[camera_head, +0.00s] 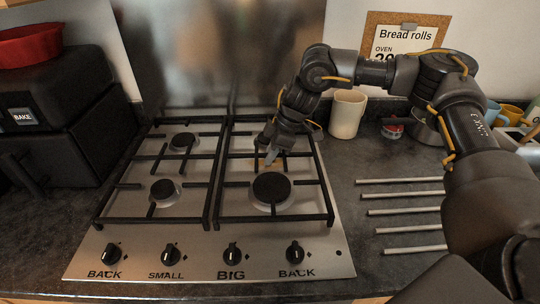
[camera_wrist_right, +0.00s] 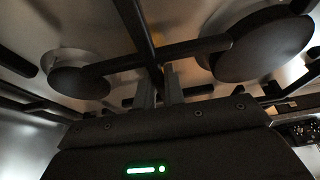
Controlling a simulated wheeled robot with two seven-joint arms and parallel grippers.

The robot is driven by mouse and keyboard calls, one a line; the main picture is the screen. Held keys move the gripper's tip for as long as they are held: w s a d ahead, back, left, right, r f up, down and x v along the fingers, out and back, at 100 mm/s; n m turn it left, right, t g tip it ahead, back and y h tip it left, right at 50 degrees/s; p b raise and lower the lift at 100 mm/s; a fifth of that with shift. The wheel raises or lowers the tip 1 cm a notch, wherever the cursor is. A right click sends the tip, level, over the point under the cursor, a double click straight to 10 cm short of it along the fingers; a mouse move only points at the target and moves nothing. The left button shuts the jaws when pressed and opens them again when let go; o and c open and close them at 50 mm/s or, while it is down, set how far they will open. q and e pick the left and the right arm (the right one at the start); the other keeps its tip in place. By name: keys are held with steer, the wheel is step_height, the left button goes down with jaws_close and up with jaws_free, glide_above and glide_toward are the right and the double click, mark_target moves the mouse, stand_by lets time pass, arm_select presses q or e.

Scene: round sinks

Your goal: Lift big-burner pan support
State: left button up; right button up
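The big-burner pan support (camera_head: 275,219) is a black bar grate lying on the right half of the steel hob. The large black burner (camera_head: 272,187) is at its front, under the inward bars. My right gripper (camera_head: 270,158) reaches down from the upper right to the support's middle, just behind the big burner. In the right wrist view, my right gripper's two fingers (camera_wrist_right: 160,92) stand close together at a crossing of the support's bars (camera_wrist_right: 142,35). A narrow gap shows between them; I cannot tell whether they press on a bar. My left gripper is out of view.
A second pan support (camera_head: 150,219) lies on the left half of the hob, close beside. Knobs (camera_head: 232,254) line the front. A cream mug (camera_head: 347,114) stands at the back right. Several metal rods (camera_head: 405,212) lie on the right counter. A black oven box (camera_head: 70,120) stands left.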

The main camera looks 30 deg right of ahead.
steer(key=shift+r, duration=0.1)
jaws_close()
steer(key=shift+w+r, duration=0.1)
